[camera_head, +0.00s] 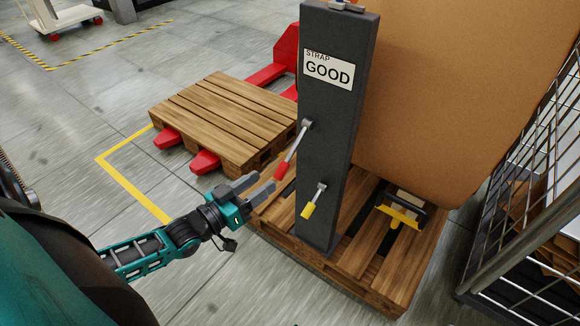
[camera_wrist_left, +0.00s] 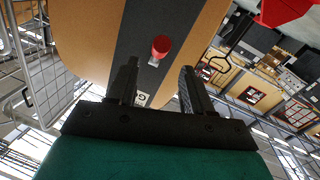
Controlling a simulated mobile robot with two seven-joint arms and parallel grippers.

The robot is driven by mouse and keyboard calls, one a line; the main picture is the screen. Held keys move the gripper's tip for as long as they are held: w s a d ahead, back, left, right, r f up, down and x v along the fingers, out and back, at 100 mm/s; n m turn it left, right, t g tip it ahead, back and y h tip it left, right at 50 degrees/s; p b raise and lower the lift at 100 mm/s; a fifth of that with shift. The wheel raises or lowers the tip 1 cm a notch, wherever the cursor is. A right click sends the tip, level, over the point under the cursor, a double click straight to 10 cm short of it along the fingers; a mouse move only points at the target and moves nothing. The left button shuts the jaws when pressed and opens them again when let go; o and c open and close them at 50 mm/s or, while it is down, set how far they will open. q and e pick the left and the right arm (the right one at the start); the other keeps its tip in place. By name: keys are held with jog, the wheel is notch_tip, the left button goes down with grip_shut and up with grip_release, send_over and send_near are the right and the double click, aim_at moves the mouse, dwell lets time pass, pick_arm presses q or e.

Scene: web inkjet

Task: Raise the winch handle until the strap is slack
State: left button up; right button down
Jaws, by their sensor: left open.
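A dark grey post (camera_head: 325,200) with a "STRAP GOOD" sign (camera_head: 328,68) stands on a wooden pallet. It carries an upper lever with a red grip (camera_head: 281,171) and a lower lever with a yellow grip (camera_head: 307,210). Both levers slant down to the left. Which one is the winch handle is not labelled. My left gripper (camera_head: 266,181) is open and empty, its fingertips close to the red grip. In the left wrist view the red grip (camera_wrist_left: 161,47) shows ahead, between the lines of the fingers (camera_wrist_left: 158,68). No strap is clearly visible. My right gripper is out of view.
A large brown roll (camera_head: 450,100) rises behind the post. A yellow bracket (camera_head: 400,215) sits low beside it. A red pallet truck (camera_head: 287,50) holds an empty pallet (camera_head: 215,105) at the back left. A wire cage (camera_head: 500,225) stands right. Floor at the left is open.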

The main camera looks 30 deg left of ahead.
aim_at(280, 170)
pick_arm(q)
jog(key=b+x, duration=0.2)
jog(key=x, duration=0.8)
jog(key=shift+s+d, duration=0.1)
grip_shut()
